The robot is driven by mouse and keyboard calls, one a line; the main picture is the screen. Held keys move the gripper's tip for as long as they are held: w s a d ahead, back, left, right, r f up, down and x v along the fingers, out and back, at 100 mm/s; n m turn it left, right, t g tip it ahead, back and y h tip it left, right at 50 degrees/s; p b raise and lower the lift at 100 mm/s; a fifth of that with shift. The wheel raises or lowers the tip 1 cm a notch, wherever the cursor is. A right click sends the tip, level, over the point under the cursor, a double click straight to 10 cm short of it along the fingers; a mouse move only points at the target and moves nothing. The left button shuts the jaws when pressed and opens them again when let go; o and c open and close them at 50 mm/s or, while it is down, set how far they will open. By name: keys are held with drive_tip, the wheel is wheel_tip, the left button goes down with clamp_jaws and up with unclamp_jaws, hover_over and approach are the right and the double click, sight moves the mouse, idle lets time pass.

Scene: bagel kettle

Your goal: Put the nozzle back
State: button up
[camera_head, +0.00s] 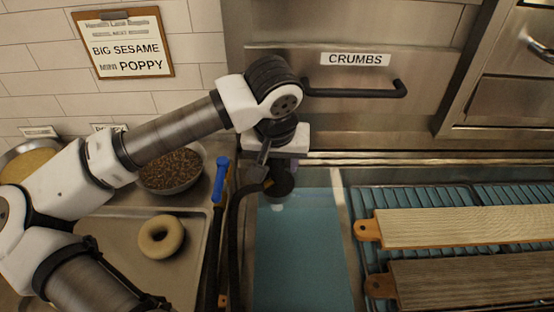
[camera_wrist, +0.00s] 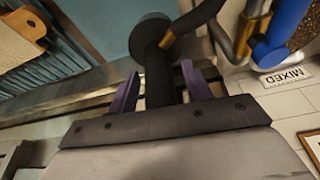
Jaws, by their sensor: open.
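The nozzle is black with a round, wide head. In the head view the nozzle (camera_head: 280,184) hangs over teal water, below my gripper (camera_head: 272,160). In the wrist view the nozzle (camera_wrist: 158,62) has its shaft running between the two purple fingers of my gripper (camera_wrist: 160,70). The fingers are open, one on each side of the shaft, with a gap visible. A black hose (camera_head: 234,215) curves down to the left of the nozzle; it also shows in the wrist view (camera_wrist: 198,17). My wrist partly hides the nozzle's upper part in the head view.
A blue-handled fitting (camera_head: 220,180) stands left of the hose. A tray (camera_head: 120,228) with a bagel (camera_head: 161,237) and a seed bowl (camera_head: 172,169) lie left. Wooden boards (camera_head: 455,226) rest on racks at right. A CRUMBS drawer handle (camera_head: 355,91) sticks out behind.

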drive_tip(key=shift+r, duration=0.1)
drive_tip(key=shift+r+p, duration=0.25)
drive_tip(key=shift+p, duration=0.75)
drive_tip(key=b+v, duration=0.4)
drive_tip(key=v, duration=0.9)
drive_tip(key=shift+d, duration=0.2)
drive_tip(key=shift+s+r, duration=0.1)
